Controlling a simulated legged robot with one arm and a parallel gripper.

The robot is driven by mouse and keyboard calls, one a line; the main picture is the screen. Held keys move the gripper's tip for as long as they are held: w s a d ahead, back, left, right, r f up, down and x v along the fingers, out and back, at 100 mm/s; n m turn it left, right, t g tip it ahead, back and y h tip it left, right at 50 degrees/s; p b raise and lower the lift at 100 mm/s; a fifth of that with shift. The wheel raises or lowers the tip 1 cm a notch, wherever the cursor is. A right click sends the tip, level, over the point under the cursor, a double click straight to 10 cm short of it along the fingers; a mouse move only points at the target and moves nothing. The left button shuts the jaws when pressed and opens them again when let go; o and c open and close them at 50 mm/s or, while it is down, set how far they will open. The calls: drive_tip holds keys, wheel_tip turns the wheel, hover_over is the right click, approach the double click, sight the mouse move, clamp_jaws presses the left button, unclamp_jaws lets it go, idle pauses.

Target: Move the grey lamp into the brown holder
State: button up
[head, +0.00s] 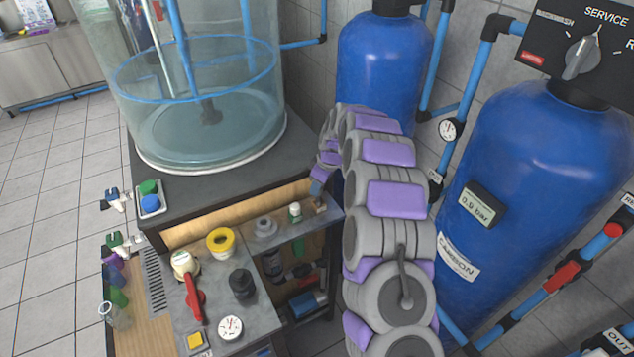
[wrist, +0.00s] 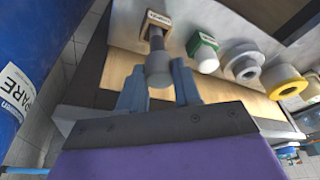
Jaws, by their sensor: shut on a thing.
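A grey lamp (wrist: 159,70), a cylinder with a narrower stem, is between the two blue fingers of my gripper (wrist: 157,80) in the wrist view. The fingers are shut on it. In the head view my gripper (head: 318,187) is above the brown holder (head: 320,207) at the right end of the shelf, and the lamp is too small to make out.
A green holder with a white piece (wrist: 203,48) stands close beside the brown one. A grey flanged part (wrist: 242,62) and a yellow ring (wrist: 285,82) follow along the bench. A dark tank stand (head: 200,200) rises behind. Blue tanks (head: 540,170) stand to the right.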

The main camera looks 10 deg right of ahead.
sight(320, 194)
drive_tip(key=shift+d+f, duration=0.3)
drive_tip(key=shift+f, duration=0.6)
drive_tip(key=shift+f+b, duration=0.6)
drive_tip(key=shift+f, duration=0.1)
drive_tip(key=shift+f, duration=0.35)
drive_tip(key=shift+f+b, duration=0.3)
drive_tip(key=shift+f, duration=0.05)
drive_tip(key=o, duration=1.3)
drive_tip(key=shift+r, duration=0.1)
drive_tip(key=shift+r+p, duration=0.65)
drive_tip(key=shift+r, duration=3.3)
